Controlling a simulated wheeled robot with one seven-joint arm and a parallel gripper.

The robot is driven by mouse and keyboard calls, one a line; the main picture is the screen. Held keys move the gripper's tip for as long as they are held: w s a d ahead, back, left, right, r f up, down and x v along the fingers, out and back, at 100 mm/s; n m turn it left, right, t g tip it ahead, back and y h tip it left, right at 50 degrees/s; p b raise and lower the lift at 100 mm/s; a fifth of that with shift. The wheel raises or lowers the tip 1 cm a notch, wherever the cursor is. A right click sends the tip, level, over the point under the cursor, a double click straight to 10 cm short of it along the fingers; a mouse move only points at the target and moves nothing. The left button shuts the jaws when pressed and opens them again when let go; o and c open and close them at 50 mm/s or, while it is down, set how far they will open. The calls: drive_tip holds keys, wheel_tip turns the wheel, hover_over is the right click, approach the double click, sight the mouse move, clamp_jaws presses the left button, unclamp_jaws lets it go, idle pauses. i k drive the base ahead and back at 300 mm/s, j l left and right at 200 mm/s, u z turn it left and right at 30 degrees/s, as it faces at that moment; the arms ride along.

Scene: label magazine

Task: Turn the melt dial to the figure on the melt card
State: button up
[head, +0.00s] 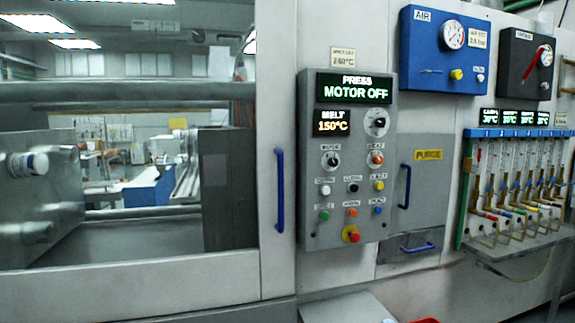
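The melt card (343,57) is a small pale label on the wall above the control panel (345,225). Its small print seems to read 260°C, but it is blurred. The melt display (332,123) on the panel reads MELT 150°C. The melt dial (377,122) is a round black knob on a pale face, just right of that display. The exact direction of its pointer is too small to tell. The press display (354,88) above reads PRESS MOTOR OFF. My gripper is not in view.
Below the dial are smaller knobs and buttons and a red emergency stop (351,234) on yellow. Blue handles (280,190) flank the panel. A blue AIR box (444,50) and a valve rack (515,190) stand to the right. Space before the panel looks clear.

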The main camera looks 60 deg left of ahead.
sight(380, 123)
drive_tip(key=u, duration=1.95)
